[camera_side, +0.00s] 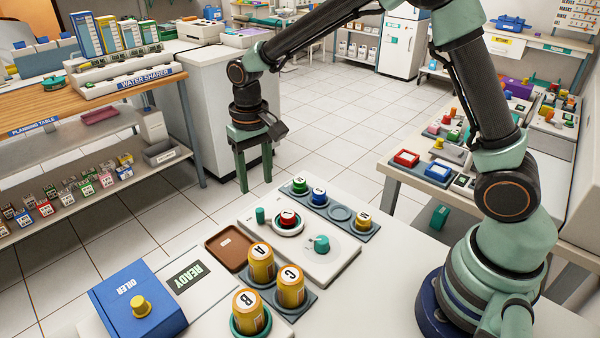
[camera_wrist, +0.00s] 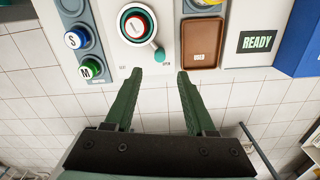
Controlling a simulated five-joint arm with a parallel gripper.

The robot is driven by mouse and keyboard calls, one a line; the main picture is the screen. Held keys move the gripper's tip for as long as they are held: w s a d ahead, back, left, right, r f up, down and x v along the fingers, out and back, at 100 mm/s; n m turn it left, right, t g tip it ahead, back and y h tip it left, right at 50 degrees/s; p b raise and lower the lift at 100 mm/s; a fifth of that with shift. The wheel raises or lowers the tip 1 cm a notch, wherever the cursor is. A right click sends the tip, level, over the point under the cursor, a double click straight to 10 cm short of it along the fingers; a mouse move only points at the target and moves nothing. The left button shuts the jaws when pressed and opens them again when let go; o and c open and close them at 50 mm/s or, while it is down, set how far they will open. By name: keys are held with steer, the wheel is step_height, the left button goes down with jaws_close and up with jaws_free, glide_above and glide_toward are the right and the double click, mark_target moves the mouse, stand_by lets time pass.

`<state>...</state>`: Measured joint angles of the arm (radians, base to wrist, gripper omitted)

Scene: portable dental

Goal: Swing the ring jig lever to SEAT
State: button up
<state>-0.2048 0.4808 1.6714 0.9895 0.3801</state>
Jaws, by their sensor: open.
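The ring jig is a pale panel (camera_side: 312,262) with a round ring holder and a small red piece with a white top (camera_side: 288,217) inside it. The ring holder (camera_wrist: 124,32) also shows in the wrist view. Its lever has a green knob (camera_side: 261,215), which in the wrist view (camera_wrist: 158,56) lies below and right of the ring, over small lettering too tiny to read surely. My gripper (camera_side: 256,186) is open and empty, fingers down, beyond the jig's far edge. In the wrist view my fingertips (camera_wrist: 160,75) straddle the knob's line, apart from it.
A slotted grey tray (camera_side: 340,213) with green, blue and yellow pieces lies beside the jig. A brown tray (camera_side: 222,259), READY card (camera_side: 188,277), blue OILER box (camera_side: 125,296) and yellow jars (camera_side: 262,264) stand nearby. A teal dial (camera_side: 321,244) sits on the panel.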

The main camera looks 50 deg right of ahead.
mark_target(259, 210)
step_height(259, 210, down, 9)
steer(key=shift+f, duration=0.1)
stand_by(0.4)
jaws_close()
steer(key=shift+a, duration=0.1)
stand_by(1.2)
